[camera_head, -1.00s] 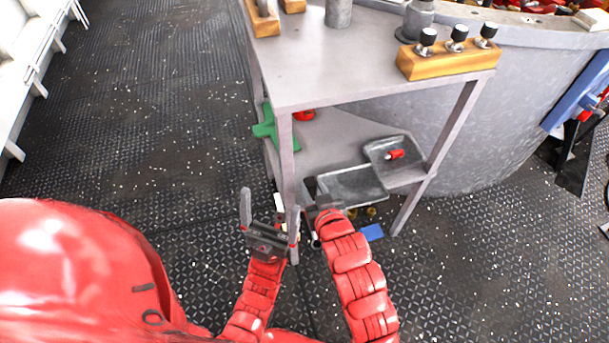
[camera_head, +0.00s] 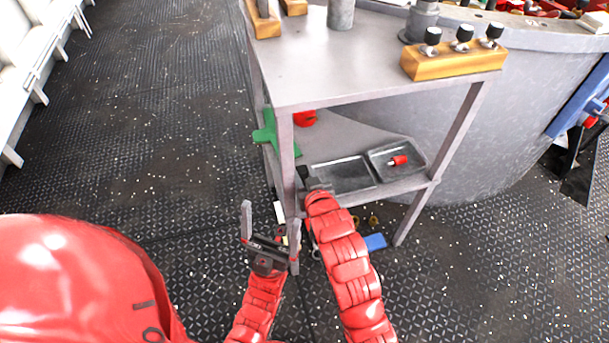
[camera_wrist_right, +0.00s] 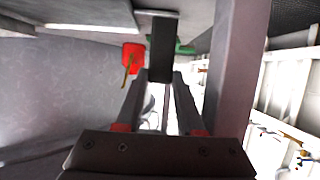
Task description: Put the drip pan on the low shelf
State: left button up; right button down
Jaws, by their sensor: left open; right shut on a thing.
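The drip pan (camera_head: 345,174) is a shallow grey metal pan that looks split into two parts, with a small red item (camera_head: 398,161) in its right part. It lies nearly level at the low shelf (camera_head: 345,133) of the grey metal stand; I cannot tell whether it rests fully on it. My right gripper (camera_head: 308,181) is shut at its near left end, beside the front leg. In the right wrist view its fingers (camera_wrist_right: 160,78) close on a dark upright piece. My left gripper (camera_head: 270,213) is open and empty, low in front of the stand, left of the right arm.
The stand's front leg (camera_head: 287,165) is close to both grippers. A blue block (camera_head: 374,242) lies on the floor. Open deck is at the left.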

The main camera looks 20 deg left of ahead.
jog(key=c, duration=0.8)
grip_release()
jog(key=shift+s+d+r, duration=0.1)
jog(key=shift+s+r, duration=0.1)
jog(key=p+v, duration=0.4)
jog(key=v, duration=0.7)
jog(key=shift+s+d, duration=0.2)
